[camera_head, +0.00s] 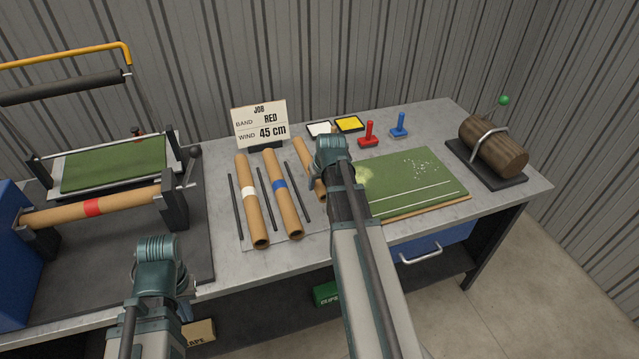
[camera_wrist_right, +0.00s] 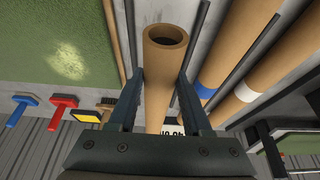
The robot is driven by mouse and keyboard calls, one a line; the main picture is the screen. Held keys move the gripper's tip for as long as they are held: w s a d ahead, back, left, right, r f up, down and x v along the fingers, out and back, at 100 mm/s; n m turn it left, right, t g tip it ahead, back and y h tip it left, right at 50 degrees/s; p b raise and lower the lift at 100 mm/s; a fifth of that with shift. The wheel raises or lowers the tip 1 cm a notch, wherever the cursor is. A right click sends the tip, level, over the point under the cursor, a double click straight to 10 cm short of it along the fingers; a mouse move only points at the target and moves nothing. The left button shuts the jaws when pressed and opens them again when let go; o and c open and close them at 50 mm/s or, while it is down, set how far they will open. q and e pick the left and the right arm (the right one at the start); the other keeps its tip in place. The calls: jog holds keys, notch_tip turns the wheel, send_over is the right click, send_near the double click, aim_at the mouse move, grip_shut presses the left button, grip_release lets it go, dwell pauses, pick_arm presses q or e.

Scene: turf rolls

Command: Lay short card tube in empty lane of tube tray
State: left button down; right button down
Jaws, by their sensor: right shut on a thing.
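The short card tube (camera_wrist_right: 163,90), plain brown, is between the two fingers of my right gripper (camera_wrist_right: 158,78), which is shut on it. Its open end points away from the wrist. In the head view part of this tube (camera_head: 304,153) shows left of my right wrist; the rest is hidden. The tube tray (camera_head: 285,243) has dark rods as dividers. A white-banded tube (camera_head: 250,200) and a blue-banded tube (camera_head: 280,194) lie in its lanes. The held tube is over the right-hand lane; I cannot tell whether it touches the tray. My left gripper (camera_head: 157,255) is at lower left, fingers hidden.
A turf board (camera_head: 415,182) lies close to the right of the tray. A job card (camera_head: 260,123) stands behind it. A red-banded tube (camera_head: 95,207) sits on the rolling stand at left. Red (camera_head: 368,135) and blue (camera_head: 399,125) stamps and a log (camera_head: 490,148) are further right.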

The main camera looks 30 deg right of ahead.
aim_at(318, 204)
jog(key=shift+f+b, duration=3.15)
jog(key=shift+f, duration=0.4)
jog(key=shift+c, duration=1.3)
grip_release()
jog(key=shift+r, duration=0.15)
jog(key=p+v, duration=1.3)
jog(key=shift+s+r, duration=0.2)
jog(key=shift+r, duration=0.15)
jog(key=shift+f, duration=0.1)
